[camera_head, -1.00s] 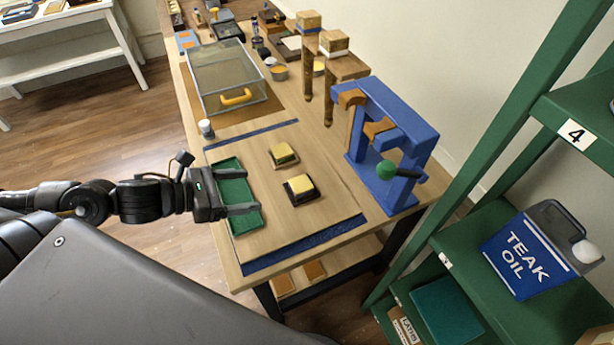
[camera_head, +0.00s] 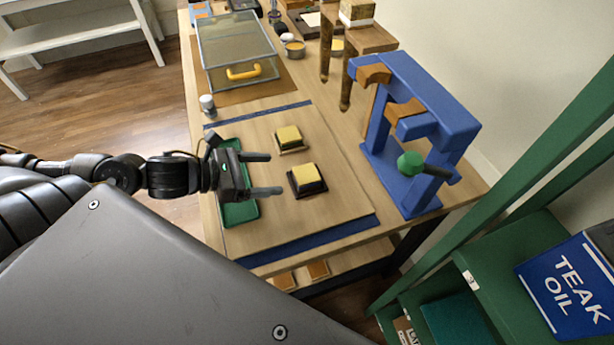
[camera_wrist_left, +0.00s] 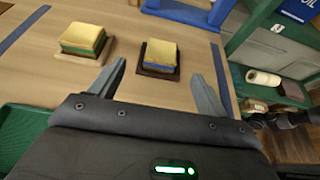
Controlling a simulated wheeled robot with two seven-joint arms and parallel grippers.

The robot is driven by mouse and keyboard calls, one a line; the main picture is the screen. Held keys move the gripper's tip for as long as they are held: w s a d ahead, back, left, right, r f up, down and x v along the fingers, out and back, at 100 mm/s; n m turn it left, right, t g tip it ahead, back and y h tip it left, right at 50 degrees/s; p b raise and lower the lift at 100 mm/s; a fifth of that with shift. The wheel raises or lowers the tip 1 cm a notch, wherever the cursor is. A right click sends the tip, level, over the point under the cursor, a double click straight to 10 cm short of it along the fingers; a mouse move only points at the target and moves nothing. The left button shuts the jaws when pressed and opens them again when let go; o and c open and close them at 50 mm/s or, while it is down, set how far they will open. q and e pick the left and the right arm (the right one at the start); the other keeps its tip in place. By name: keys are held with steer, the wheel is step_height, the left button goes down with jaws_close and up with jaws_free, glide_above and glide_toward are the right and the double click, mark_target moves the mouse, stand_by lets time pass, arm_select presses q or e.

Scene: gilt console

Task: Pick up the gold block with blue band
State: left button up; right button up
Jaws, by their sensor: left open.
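The gold block with blue band (camera_head: 307,177) sits on a dark base on the wooden bench, the nearer of two gold blocks in the head view. In the left wrist view its gold top and blue band (camera_wrist_left: 160,53) show ahead of the fingers. My left gripper (camera_head: 275,174) is open and empty, just left of this block in the head view. In the left wrist view the two fingers (camera_wrist_left: 167,56) point toward it, one either side, with the block beyond them.
A gold block with green band (camera_head: 288,138) sits close by on a wooden base. A green tray (camera_head: 240,213) lies under my left gripper. A blue frame with a green knob (camera_head: 410,163) stands on the right. A glass-topped case (camera_head: 238,48) stands behind.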

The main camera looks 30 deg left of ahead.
mark_target(301, 175)
arm_select(q)
steer(key=x, duration=0.3)
steer(key=shift+w+d, duration=0.25)
steer(key=shift+w, duration=0.05)
steer(key=shift+w+d+f+p, duration=0.2)
steer(key=shift+w+d+p, duration=0.05)
steer(key=shift+d+p, duration=0.05)
steer(key=shift+w+d+f, duration=0.1)
steer(key=shift+w+d, duration=0.1)
steer(key=p+x, duration=0.1)
steer(key=x, duration=0.2)
steer(key=shift+d+f+p, duration=0.15)
steer(key=shift+f+p, duration=0.1)
steer(key=shift+p, duration=0.15)
steer(key=shift+w+d+f, duration=0.35)
steer(key=shift+w, duration=0.05)
arm_select(e)
steer(key=shift+s+a+r, duration=0.1)
steer(key=shift+a+r, duration=0.25)
steer(key=shift+r, duration=0.25)
steer(key=shift+a+r, duration=0.3)
steer(key=shift+r, duration=0.3)
arm_select(q)
steer(key=shift+c, duration=0.5)
steer(key=c, duration=1)
arm_select(e)
steer(key=shift+d, duration=0.25)
